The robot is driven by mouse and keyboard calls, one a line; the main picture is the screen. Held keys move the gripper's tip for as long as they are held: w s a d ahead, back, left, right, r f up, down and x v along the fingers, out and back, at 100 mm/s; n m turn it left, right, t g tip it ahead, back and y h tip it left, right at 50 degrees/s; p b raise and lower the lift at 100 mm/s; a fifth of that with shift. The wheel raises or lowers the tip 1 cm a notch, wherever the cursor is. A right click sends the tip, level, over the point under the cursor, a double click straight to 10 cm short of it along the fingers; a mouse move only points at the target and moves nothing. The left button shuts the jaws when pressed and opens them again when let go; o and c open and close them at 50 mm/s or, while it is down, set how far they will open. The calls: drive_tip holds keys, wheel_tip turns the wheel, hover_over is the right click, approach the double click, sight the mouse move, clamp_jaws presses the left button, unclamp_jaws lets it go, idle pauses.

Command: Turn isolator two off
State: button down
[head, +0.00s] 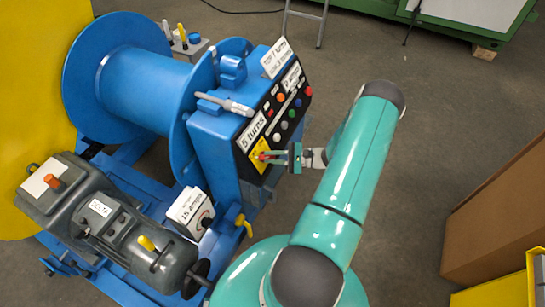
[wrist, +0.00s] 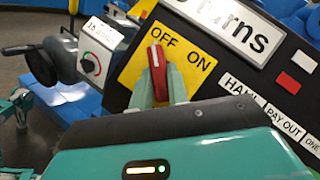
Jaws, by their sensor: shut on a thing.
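A rotary isolator with a red handle (wrist: 157,72) sits on a yellow plate (wrist: 132,72) marked OFF and ON, on the black panel. The handle stands nearly upright in the wrist view, its top end beside the word OFF and away from ON. In the head view the yellow plate (head: 257,165) is at the panel's lower left. My gripper (wrist: 161,84) has one finger on each side of the red handle and is shut on it. No isolator number is readable.
The black panel (head: 276,122) carries several coloured buttons and a "5 turns" label (head: 251,131). A white box with a knob (head: 190,207) stands at its lower left. A blue drum (head: 140,90) and a grey motor (head: 110,225) are at left. Open floor (head: 440,120) lies right of my arm.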

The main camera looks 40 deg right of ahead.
drive_tip(key=c, duration=1.4)
unclamp_jaws()
drive_tip(key=shift+o, duration=0.2)
drive_tip(key=v, duration=1.4)
drive_tip(key=shift+w+r, duration=0.15)
